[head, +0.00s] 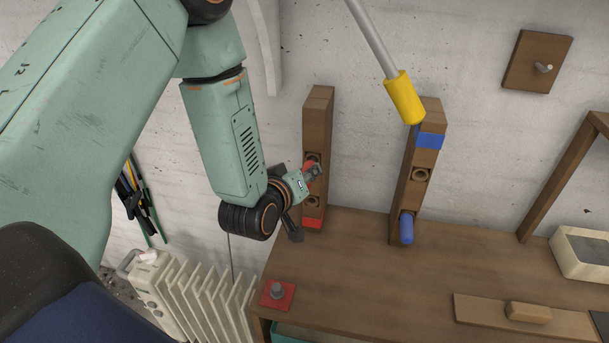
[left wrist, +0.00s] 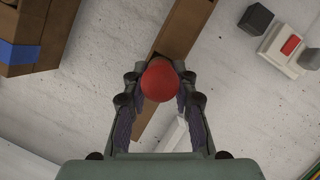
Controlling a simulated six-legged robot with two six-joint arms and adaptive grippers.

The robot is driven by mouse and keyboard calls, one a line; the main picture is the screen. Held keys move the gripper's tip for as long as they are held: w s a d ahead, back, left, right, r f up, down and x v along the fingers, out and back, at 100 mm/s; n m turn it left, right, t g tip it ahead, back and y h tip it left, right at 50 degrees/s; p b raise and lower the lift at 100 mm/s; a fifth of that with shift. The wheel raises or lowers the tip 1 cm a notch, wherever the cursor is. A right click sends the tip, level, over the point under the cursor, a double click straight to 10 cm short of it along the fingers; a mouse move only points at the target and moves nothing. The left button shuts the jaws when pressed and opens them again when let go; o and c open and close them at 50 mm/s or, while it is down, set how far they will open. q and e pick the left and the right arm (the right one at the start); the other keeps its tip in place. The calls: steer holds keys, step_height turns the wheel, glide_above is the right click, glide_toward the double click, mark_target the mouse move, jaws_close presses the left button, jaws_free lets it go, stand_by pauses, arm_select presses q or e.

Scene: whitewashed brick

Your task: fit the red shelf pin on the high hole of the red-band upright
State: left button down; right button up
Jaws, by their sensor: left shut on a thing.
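The red shelf pin (head: 308,166) is held by my left gripper (head: 317,172) in front of the red-band upright (head: 318,122), close to its high hole (head: 314,156). The red band (head: 313,224) is near that upright's foot, and a low hole (head: 312,202) sits above it. In the left wrist view the pin's round red end (left wrist: 158,82) lies between the two fingers, with the wooden upright (left wrist: 185,28) behind it. Whether the pin's far end is in the hole is hidden. My right gripper is in neither view.
A blue-band upright (head: 434,115) stands to the right, with a blue pin (head: 406,228) in its low hole and an empty-looking high hole (head: 420,174). A grey rod with a yellow end (head: 402,97) hangs before it. A red plate with a grey knob (head: 278,291) lies on the bench (head: 350,285).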

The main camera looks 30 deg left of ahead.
arm_select(q)
steer(key=shift+w+a, duration=0.25)
steer(key=shift+w, duration=0.7)
steer(key=c, duration=1)
jaws_free()
steer(key=shift+s, duration=0.1)
steer(key=v, duration=0.7)
steer(key=shift+s+r, duration=0.1)
steer(key=shift+s, duration=0.05)
